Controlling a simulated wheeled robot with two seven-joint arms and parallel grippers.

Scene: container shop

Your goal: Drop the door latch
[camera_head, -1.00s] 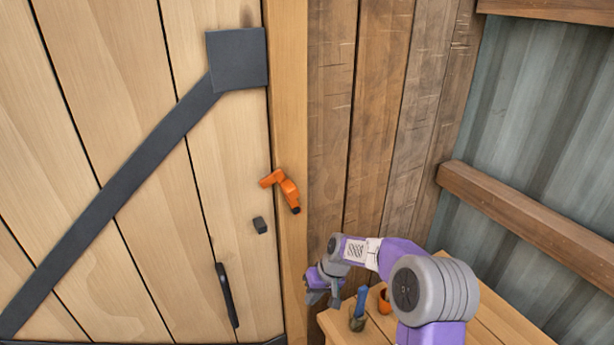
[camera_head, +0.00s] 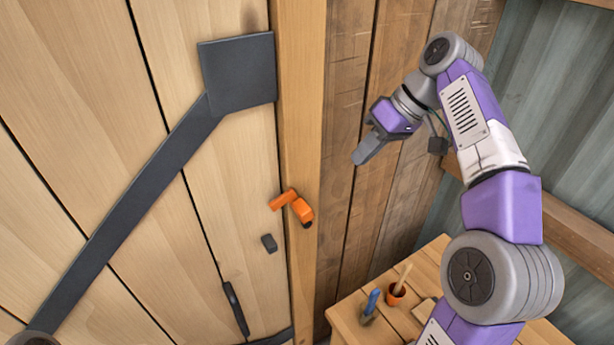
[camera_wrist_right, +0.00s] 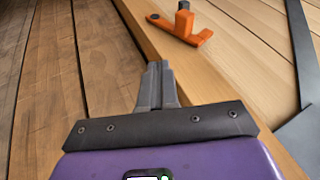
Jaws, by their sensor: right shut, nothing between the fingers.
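The orange door latch (camera_head: 296,206) is mounted on the light wooden door post, with one part reaching left over the door edge. My left gripper is not in view.
The wooden door (camera_head: 150,240) carries a dark diagonal brace (camera_head: 140,200) and a dark handle (camera_head: 236,308). A wooden rail crosses the corrugated wall.

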